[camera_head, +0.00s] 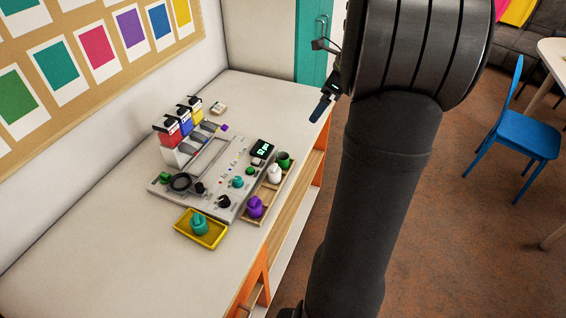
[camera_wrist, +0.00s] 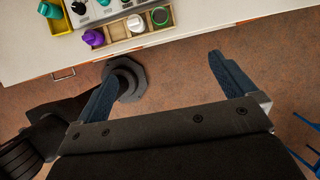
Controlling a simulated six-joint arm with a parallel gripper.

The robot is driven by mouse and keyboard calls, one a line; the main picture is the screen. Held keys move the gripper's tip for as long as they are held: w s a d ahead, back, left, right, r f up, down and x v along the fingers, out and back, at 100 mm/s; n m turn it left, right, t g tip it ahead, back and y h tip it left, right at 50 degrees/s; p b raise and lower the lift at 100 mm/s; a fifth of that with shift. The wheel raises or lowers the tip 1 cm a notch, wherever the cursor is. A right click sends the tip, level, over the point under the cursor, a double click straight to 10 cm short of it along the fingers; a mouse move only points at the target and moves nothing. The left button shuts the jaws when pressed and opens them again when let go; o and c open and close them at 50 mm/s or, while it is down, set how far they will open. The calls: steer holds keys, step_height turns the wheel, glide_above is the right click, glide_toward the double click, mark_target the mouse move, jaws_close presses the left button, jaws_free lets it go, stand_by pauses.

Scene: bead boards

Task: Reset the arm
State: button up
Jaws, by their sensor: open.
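My gripper (camera_head: 323,103) hangs in the air just past the right edge of the worktop, in the head view. In the wrist view my gripper (camera_wrist: 160,75) shows two blue fingers spread wide apart, with nothing between them but the brown floor. My dark arm fills the right middle of the head view and hides part of the room. The grey bead board machine (camera_head: 213,203) stands on the worktop, to the left of and below the gripper, and the gripper does not touch it.
A yellow tray (camera_head: 184,225) holds a teal piece (camera_head: 199,224). A wooden tray (camera_head: 264,205) holds purple (camera_head: 255,207), white (camera_head: 274,173) and green (camera_head: 284,160) pieces. Red, blue and yellow dispensers (camera_head: 180,124) stand behind. A blue chair (camera_head: 527,135) is at right. The worktop's near left is clear.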

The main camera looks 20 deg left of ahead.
steer(key=x, duration=0.6)
steer(key=shift+r, duration=0.1)
stand_by(0.5)
steer(key=v, duration=1)
